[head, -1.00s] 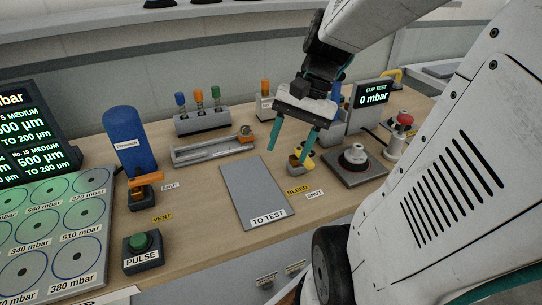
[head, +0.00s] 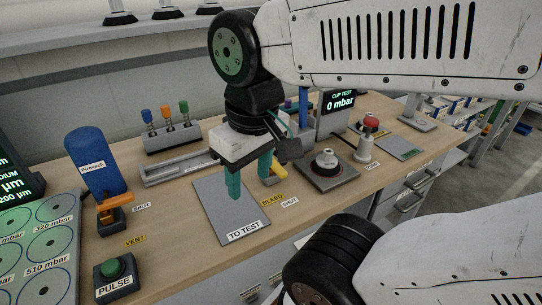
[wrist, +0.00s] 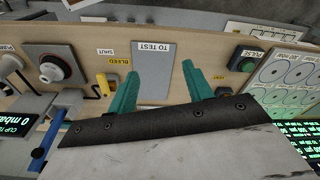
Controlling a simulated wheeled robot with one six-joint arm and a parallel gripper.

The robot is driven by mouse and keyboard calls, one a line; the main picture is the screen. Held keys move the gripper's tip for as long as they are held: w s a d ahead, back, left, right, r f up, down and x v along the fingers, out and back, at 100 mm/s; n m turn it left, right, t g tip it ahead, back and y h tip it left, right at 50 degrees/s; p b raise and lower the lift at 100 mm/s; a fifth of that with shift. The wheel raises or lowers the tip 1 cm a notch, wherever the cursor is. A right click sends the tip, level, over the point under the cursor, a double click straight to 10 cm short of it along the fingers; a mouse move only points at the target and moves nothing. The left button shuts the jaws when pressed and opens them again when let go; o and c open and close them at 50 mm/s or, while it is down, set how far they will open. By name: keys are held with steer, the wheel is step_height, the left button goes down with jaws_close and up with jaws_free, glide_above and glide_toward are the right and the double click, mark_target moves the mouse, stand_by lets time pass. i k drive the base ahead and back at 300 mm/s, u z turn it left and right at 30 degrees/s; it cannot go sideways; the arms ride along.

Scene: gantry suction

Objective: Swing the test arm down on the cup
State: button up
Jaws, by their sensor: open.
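The cup (head: 326,159), dark with a pale top, sits upright on a square grey plate (head: 345,176) right of my gripper. It also shows at the left in the wrist view (wrist: 48,72). Behind it stands the CUP TEST display (head: 341,101), reading 0 mbar. A blue upright part (head: 304,104) stands beside the display, partly hidden by my arm; a blue bar shows at lower left in the wrist view (wrist: 42,150). I cannot tell clearly whether this is the test arm. My gripper (head: 250,182) is open and empty, above the TO TEST plate (head: 215,205), apart from the cup.
A yellow bleed handle (head: 277,174) is close to my right finger. A red-topped post (head: 369,126) stands right of the cup. At left are the blue cylinder (head: 95,160), orange vent handle (head: 114,202) and green PULSE button (head: 113,267). A rack (head: 172,138) stands behind.

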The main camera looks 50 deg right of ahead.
mark_target(303, 112)
steer(key=k, duration=0.5)
steer(key=z, duration=0.9)
steer(key=i, duration=0.55)
steer(key=u, duration=0.3)
